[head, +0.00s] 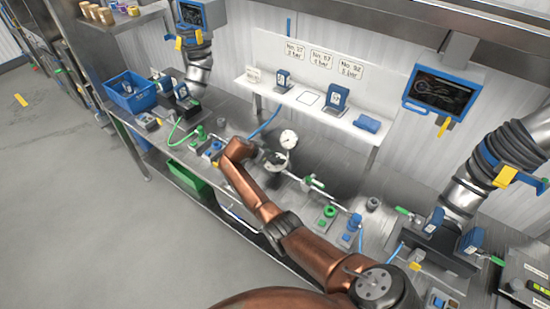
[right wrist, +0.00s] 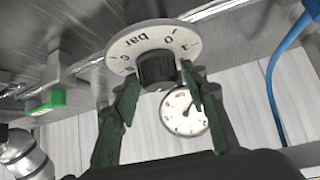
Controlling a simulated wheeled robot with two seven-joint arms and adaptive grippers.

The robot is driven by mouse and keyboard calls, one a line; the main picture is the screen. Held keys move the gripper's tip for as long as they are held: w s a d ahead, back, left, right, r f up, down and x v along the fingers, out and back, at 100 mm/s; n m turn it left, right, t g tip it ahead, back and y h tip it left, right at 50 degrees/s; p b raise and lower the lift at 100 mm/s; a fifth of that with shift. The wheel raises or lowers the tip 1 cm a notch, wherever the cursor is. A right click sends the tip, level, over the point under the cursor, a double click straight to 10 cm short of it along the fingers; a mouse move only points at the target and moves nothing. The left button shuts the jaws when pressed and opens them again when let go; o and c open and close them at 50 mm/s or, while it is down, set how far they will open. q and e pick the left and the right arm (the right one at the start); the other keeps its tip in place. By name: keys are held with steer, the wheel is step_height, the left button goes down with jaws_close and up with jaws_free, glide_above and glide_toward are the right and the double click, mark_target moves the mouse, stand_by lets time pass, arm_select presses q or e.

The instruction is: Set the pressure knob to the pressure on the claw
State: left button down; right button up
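The pressure knob is a black cylinder in front of a white dial disc marked "bar". In the right wrist view the knob (right wrist: 156,70) sits between the two green fingers of my right gripper (right wrist: 160,78), with a fingertip against each side. In the head view the dial disc (head: 277,162) is partly covered by my right gripper (head: 264,157). A round white gauge (head: 288,139) stands just behind it, and it also shows in the right wrist view (right wrist: 184,113); its reading is too small to tell. My left gripper is out of view.
Three wall signs (head: 321,60) with numbers and bar values hang above a white shelf (head: 310,106). Several green and blue fittings stand along the metal bench. A blue hose (head: 265,128) runs behind the gripper. A blue crate (head: 130,92) stands at the bench's left end.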

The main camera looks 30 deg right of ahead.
steer(key=shift+o, duration=0.7)
steer(key=shift+a, duration=0.1)
steer(key=shift+a+r, duration=0.1)
steer(key=v, duration=1.1)
steer(key=shift+a+r, duration=0.25)
steer(key=shift+a, duration=0.05)
